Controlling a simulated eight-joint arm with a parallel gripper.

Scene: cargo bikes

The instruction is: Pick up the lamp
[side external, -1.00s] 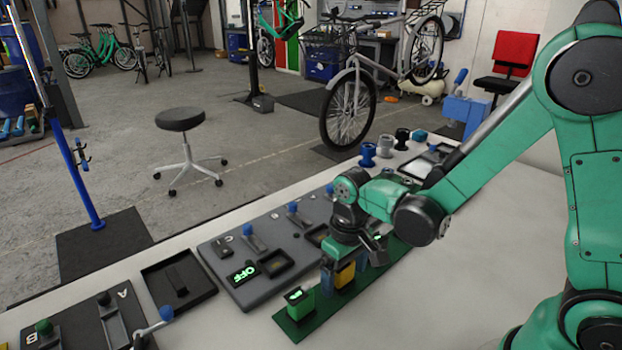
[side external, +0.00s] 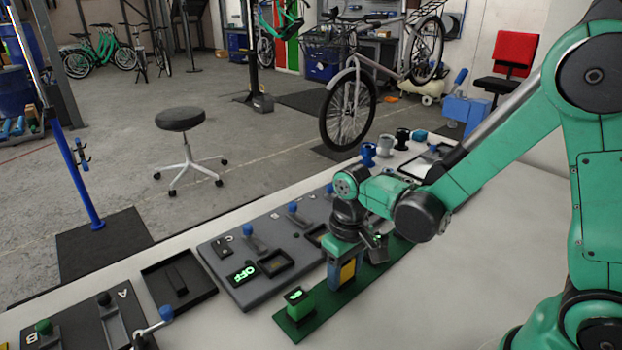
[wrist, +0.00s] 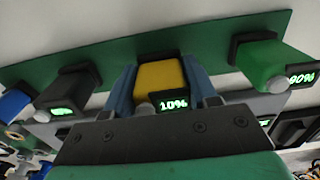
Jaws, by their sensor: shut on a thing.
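A yellow block (wrist: 160,85) with a black display reading 10% is between the two blue fingers of my gripper (wrist: 162,92) in the wrist view. It also shows in the side view (side external: 348,272), partly covered by my gripper (side external: 345,265). The fingers are shut on its two sides. It is at the green strip (side external: 322,315); I cannot tell whether it touches the strip. A green block (side external: 300,302) stands on the strip to its left; it shows at the right in the wrist view (wrist: 272,62), its display reading 90%. Nothing is plainly recognisable as a lamp.
A dark block (wrist: 70,90) with a lit display and a blue block (wrist: 14,103) are on the other side of the yellow one. A grey panel (side external: 225,262) with an OFF display and a black tray (side external: 190,290) lie beyond the strip. The near tabletop (side external: 440,290) is clear.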

